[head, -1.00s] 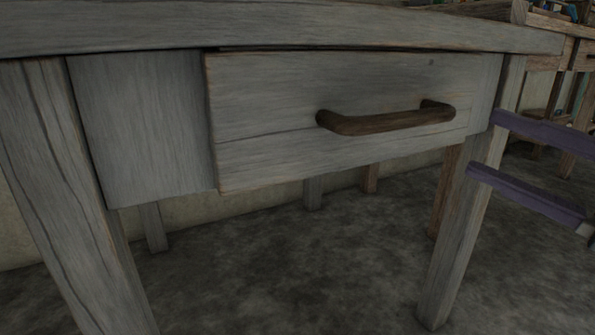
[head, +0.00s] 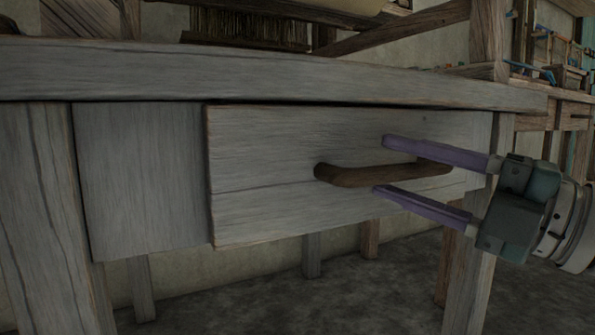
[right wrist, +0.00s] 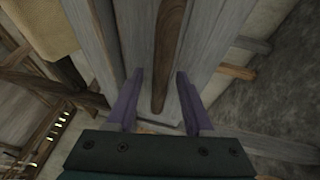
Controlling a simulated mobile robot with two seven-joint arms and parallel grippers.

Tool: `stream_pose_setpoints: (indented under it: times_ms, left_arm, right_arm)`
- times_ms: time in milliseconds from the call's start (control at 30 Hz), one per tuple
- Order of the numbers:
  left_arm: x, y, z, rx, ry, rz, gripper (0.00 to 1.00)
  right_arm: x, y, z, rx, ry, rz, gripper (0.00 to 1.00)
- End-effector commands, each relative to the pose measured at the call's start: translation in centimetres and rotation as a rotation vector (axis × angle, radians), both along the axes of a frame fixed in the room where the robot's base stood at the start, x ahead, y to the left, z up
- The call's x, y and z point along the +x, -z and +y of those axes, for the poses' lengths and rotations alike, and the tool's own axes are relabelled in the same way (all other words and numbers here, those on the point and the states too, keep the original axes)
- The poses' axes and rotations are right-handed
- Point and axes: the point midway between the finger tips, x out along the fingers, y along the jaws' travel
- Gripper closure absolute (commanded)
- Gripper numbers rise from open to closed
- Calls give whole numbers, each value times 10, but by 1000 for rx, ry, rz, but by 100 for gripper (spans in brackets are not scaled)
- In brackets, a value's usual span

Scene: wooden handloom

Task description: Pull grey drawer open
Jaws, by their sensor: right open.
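The grey drawer (head: 270,170) sits under the tabletop in the head view, its front standing a little proud of the grey panel to its left. A brown wooden handle (head: 375,175) is fixed across its front. My right gripper (head: 380,166) is open, with one purple finger above the handle and one below, near the handle's right half. In the right wrist view the handle (right wrist: 169,50) runs between the two open fingers (right wrist: 158,95). I cannot tell whether the fingers touch it. My left gripper is not in view.
The grey tabletop edge (head: 250,75) runs just above the drawer. Table legs (head: 45,220) stand at both sides. Loom beams and a comb-like part (head: 250,28) are above the table. The floor (head: 360,290) below is clear in front.

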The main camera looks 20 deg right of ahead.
Motion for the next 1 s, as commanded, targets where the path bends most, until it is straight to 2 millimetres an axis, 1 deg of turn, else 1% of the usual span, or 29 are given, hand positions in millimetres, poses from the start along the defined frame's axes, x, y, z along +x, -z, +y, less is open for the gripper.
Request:
stream_pose_setpoints:
  times_ms: [67,500,533,1000]
  left_arm:
    - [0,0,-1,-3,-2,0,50]
    - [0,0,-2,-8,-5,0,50]
    - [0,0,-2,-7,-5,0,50]
    - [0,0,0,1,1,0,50]
  right_arm:
    - [0,0,0,0,0,0,48]
    - [0,0,0,0,0,0,98]
    - [0,0,0,0,0,0,100]
    - [0,0,0,0,0,1,100]
